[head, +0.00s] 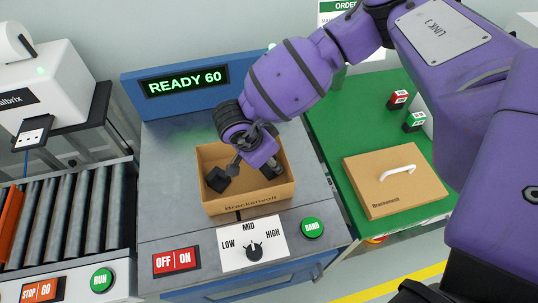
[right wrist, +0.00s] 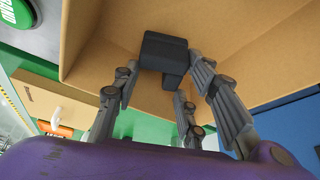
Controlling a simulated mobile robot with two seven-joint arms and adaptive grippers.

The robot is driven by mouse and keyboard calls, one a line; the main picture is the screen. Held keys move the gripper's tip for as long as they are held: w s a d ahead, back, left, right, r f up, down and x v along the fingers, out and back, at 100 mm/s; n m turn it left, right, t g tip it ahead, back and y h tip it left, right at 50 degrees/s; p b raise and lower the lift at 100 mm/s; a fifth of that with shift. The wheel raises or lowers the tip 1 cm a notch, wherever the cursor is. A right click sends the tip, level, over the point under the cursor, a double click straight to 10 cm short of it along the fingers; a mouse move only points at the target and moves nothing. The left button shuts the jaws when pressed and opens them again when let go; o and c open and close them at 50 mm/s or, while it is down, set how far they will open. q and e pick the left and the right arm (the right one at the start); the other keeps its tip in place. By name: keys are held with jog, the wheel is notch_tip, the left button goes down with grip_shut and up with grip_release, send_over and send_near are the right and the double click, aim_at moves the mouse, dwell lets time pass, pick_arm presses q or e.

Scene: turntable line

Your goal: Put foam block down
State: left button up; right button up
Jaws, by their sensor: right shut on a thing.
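My right gripper (head: 237,172) reaches down into an open cardboard box (head: 250,204) in the head view. A dark grey block (head: 216,179), which I take as the foam block, is at its fingertips inside the box, toward the left wall. In the right wrist view the foam block (right wrist: 164,52) shows ahead of my right gripper's fingers (right wrist: 165,78), which are shut on it, against the box's brown interior (right wrist: 240,25). I cannot tell whether the block touches the box floor. My left gripper is in neither view.
The box stands on a grey turntable bench with a READY 60 display (head: 186,81) behind and a control panel (head: 253,244) in front. A roller conveyor (head: 75,220) is at left. A cardboard lid (head: 392,182) with a white handle lies on the green table (head: 335,125) at right.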

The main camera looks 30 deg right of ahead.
jog(key=shift+f, duration=0.7)
jog(key=o, duration=0.7)
jog(key=shift+s, duration=0.1)
jog(key=shift+o, duration=0.2)
jog(key=shift+r, duration=0.2)
jog(key=w+v, duration=0.1)
jog(key=v, duration=1.2)
jog(key=shift+s+d, duration=0.25)
jog(key=shift+s, duration=0.05)
